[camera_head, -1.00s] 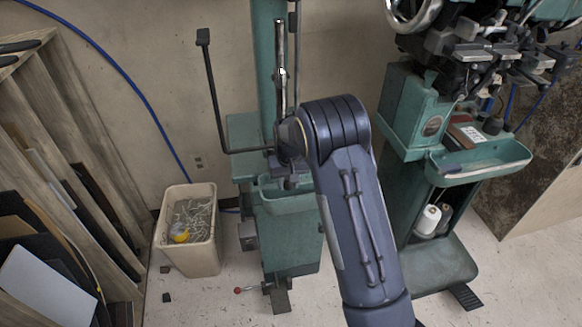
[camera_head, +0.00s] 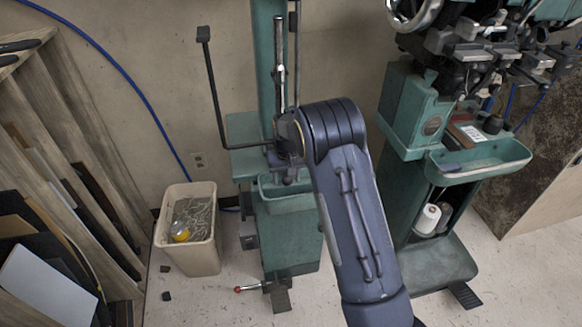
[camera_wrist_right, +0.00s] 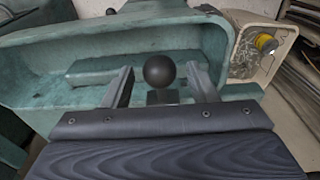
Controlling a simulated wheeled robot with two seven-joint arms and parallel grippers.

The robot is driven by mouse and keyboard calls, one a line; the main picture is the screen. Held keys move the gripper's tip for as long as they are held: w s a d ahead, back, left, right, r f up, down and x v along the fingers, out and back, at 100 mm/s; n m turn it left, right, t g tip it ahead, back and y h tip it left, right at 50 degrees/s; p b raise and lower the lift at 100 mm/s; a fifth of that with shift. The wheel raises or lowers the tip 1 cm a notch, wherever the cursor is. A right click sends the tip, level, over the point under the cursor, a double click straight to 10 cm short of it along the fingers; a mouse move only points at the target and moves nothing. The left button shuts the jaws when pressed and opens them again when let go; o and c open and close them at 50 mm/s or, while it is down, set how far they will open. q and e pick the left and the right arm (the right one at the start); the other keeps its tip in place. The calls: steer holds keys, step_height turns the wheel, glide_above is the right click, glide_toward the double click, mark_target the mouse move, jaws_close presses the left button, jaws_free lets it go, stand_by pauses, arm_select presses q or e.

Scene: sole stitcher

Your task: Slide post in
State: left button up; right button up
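A black ball knob (camera_wrist_right: 159,71) shows in the right wrist view, in front of a green tray (camera_wrist_right: 60,68). My right gripper (camera_wrist_right: 160,85) is open, with one finger on each side of the knob and a visible gap on both sides. In the head view my right arm hides most of the right gripper, beside the green machine column (camera_head: 268,90). A bright metal rod (camera_head: 279,50) stands upright along this column. A bent black bar (camera_head: 216,95) with a pad at its top reaches left from it. I cannot tell which part is the post. My left gripper is not in view.
A beige bin (camera_head: 192,262) with a yellow item inside stands left of the machine. A second green machine (camera_head: 407,108) with a tray stands at the right. A wooden rack with boards (camera_head: 75,150) fills the left. Open floor lies at the front.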

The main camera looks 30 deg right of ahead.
steer(key=shift+o, duration=0.6)
steer(key=shift+s, duration=0.1)
step_height(320, 180, up, 7)
steer(key=s+p, duration=0.2)
steer(key=p, duration=0.2)
steer(key=shift+a, duration=0.25)
steer(key=s+a+r+t+y, duration=0.2)
steer(key=s+r+y, duration=0.2)
steer(key=s+r, duration=1.1)
steer(key=s+a+t, duration=0.1)
steer(key=s+a, duration=0.2)
steer(key=s, duration=0.6)
steer(key=s+a+n+t, duration=0.1)
steer(key=s+a, duration=0.2)
steer(key=s, duration=0.7)
steer(key=shift+s+a, duration=0.15)
